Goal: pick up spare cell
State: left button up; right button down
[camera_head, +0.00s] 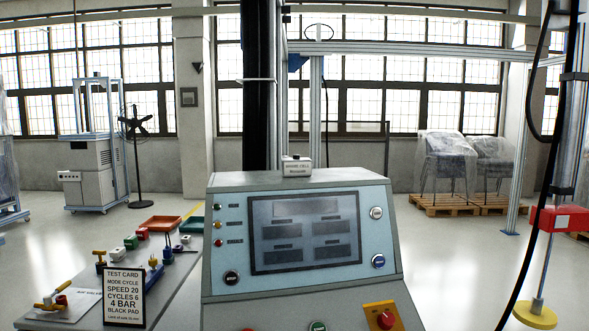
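A small pale box (297,166) with a dark top and a lettered label sits upright on the top of the grey control console (230,181), near the middle of the view. The label is small and only partly legible, but seems to read as the spare cell. Nothing touches it except the console top under it. Neither of my grippers is in view.
A post with a red block (563,218) stands right.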

aim_at(296, 167)
jog(key=z, duration=0.85)
jog(key=j+z, duration=0.3)
jog(key=z, duration=0.15)
jog(key=k+j+z, duration=0.1)
jog(key=j+z, duration=0.15)
jog(key=z, duration=0.2)
jog(key=k+j+z, duration=0.25)
jog(key=j+z, duration=0.3)
jog(key=j, duration=0.15)
jog(key=k+j+z, duration=0.15)
jog(key=k+j, duration=0.6)
jog(key=j, duration=0.15)
